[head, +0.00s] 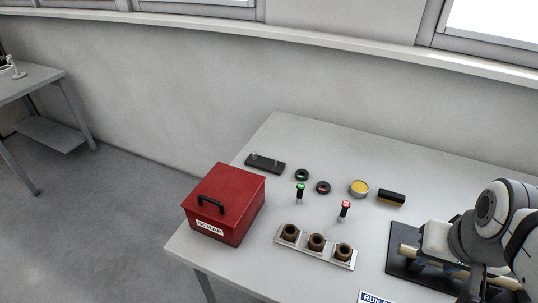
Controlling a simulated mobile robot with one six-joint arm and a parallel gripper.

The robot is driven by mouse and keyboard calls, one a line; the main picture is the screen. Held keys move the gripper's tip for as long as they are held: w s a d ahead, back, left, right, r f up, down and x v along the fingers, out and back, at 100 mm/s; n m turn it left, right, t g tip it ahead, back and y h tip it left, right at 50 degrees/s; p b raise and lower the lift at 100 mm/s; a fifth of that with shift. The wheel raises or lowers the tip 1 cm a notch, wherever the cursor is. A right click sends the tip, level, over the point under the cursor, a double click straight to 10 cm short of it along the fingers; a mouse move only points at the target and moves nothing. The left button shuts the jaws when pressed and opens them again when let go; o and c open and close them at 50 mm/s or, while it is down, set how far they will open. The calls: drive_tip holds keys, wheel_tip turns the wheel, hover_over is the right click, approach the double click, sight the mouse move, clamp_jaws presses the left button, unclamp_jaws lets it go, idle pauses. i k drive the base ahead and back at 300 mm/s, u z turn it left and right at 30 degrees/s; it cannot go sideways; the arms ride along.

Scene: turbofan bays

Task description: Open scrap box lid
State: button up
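The red scrap box (238,222) stands on the near left part of the grey table, with a white label reading SCRAP on its front. Its red lid (229,184) is closed. A black handle (211,203) sits at the lid's front edge. My white and grey arm is at the far right, over a dark mat, well apart from the box. My gripper's fingers cannot be made out there, so whether they are open or shut does not show. Nothing touches the lid or the handle.
A tray with three brown cups (316,242) lies right of the box. Behind are a black plate (265,163), two dark rings, green-topped and red-topped pins, a yellow-filled dish (359,188) and a black-and-yellow block (391,198). A dark mat (399,264) bears a beige cylinder.

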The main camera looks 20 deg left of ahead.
sight(226, 193)
drive_tip(key=z, duration=0.4)
drive_tip(key=k, duration=1.65)
drive_tip(key=u, duration=0.95)
drive_tip(key=i, duration=1.65)
drive_tip(key=u, duration=0.1)
